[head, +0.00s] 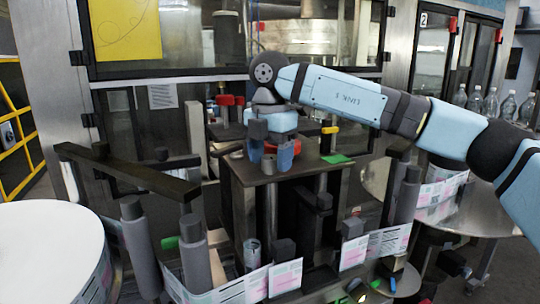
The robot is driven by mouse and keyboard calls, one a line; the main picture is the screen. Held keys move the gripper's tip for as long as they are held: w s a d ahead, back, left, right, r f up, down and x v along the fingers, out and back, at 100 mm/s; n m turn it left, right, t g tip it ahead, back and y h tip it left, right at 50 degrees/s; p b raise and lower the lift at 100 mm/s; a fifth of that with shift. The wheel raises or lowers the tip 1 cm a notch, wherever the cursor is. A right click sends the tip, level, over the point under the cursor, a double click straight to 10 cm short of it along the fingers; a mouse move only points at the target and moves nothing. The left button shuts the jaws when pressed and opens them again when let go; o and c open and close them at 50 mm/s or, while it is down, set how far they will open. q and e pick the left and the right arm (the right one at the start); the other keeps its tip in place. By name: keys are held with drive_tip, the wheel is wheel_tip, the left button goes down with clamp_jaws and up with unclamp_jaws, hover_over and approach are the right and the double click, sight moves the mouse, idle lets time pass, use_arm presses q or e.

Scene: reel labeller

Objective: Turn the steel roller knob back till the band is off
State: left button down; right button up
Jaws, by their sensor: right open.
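My right gripper (270,160) is above the brown top plate (318,166) of the machine, pointing down. Its two blue fingers are apart, with nothing seen between them; a red part (294,147) shows close behind. A small steel cylinder (252,252), which looks like the steel roller knob, stands lower down at the front, well below the gripper. The label band (285,277), white with pink print, runs past it and along the grey rollers (194,255). I cannot tell how tightly the band sits. My left gripper is not in view.
A large white reel (50,250) is at the left, and a round steel table (470,212) with a labelled reel at the right. A dark bar (125,172) spans the left rollers. Glass doors stand behind, and clear bottles (474,100) at the far right.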

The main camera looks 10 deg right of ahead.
drive_tip(key=c, duration=0.9)
